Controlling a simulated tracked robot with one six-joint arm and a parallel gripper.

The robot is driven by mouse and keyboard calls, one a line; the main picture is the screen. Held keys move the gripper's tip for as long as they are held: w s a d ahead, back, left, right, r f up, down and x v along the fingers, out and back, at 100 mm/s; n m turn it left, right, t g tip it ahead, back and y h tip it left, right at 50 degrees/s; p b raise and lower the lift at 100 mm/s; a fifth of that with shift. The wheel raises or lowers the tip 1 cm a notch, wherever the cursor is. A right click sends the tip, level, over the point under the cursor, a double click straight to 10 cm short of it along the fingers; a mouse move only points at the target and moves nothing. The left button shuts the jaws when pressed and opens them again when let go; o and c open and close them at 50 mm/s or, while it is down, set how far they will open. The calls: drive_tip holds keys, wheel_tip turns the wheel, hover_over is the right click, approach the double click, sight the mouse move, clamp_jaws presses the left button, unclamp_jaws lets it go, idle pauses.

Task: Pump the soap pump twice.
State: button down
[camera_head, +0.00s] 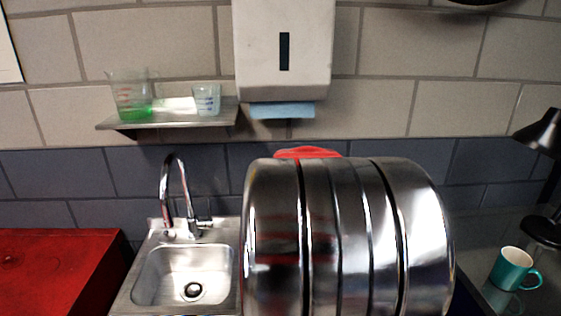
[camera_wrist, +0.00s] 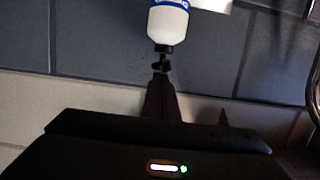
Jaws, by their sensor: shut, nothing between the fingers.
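The soap pump shows in the wrist view as a white bottle (camera_wrist: 168,24) with a blue label and a black pump top (camera_wrist: 162,50). The picture there is upside down, so the pump top points down in it. My gripper (camera_wrist: 160,78) is shut and empty, its dark fingers lined up with the pump top. The fingertips are close to the pump head; I cannot tell whether they touch. In the head view my shiny arm hides both the bottle and the gripper.
A sink (camera_head: 184,275) with a curved faucet (camera_head: 178,190) is left of my arm. A shelf (camera_head: 170,118) holds beakers, beside a paper towel dispenser (camera_head: 284,50). A red surface (camera_head: 55,270) lies far left. A teal mug (camera_head: 510,270) stands at right.

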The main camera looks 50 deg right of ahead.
drive_tip(key=shift+f, duration=1)
wheel_tip(320, 180, up, 4)
drive_tip(key=shift+w+r, duration=0.1)
drive_tip(key=v, duration=1)
drive_tip(key=shift+r, duration=0.2)
idle(0.5)
idle(1.5)
